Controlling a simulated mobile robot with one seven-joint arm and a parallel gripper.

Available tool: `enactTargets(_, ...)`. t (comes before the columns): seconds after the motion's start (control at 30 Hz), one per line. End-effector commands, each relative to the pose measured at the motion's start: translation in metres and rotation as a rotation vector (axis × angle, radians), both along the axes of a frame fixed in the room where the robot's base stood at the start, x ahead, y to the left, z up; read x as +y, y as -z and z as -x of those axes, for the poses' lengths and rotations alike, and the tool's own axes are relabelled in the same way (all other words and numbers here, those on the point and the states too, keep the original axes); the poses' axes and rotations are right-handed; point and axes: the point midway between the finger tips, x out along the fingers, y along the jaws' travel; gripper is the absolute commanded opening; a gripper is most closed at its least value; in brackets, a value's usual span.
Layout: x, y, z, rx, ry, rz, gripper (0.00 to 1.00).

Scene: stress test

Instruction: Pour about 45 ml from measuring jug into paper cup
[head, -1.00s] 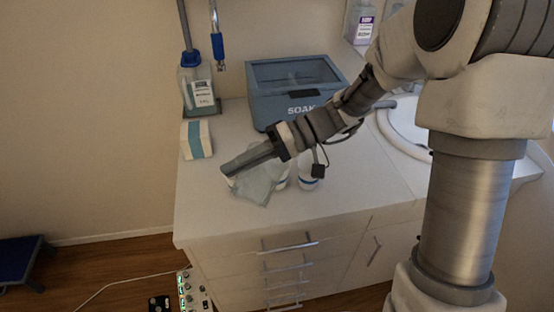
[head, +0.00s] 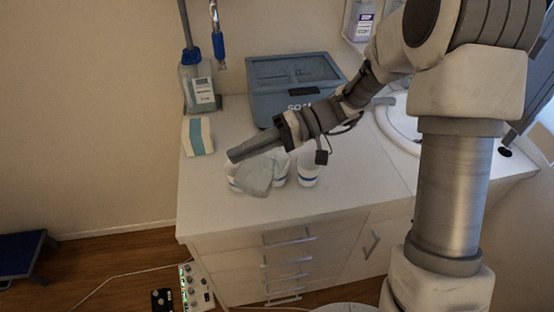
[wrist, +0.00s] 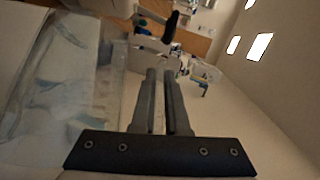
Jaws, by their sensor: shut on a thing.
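My gripper (head: 234,155) is shut on the measuring jug (head: 258,177), a translucent pale grey vessel hanging below the fingers and tilted just above the counter in the head view. In the wrist view, my gripper (wrist: 160,72) has its fingers close together, with the translucent jug (wrist: 75,85) large at the left. A white paper cup with a blue band (head: 308,170) stands upright to the right of the jug. Other white, blue-banded shapes (head: 280,165) show behind and beside the jug, partly hidden by it. I cannot tell the liquid level or whether liquid is flowing.
A blue-grey SOAK box (head: 285,80) stands behind my arm. A white and teal pack (head: 198,137) and a bottle (head: 197,85) are at the back left. A round basin (head: 400,125) is at the right. The counter's front part (head: 300,207) is clear.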

Motion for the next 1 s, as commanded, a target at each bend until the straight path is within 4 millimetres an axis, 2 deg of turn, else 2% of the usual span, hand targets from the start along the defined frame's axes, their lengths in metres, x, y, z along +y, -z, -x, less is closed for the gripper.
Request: enactTargets(1.0, -0.005, -0.007, -0.012, 0.062, 0.001, -0.025, 0.00)
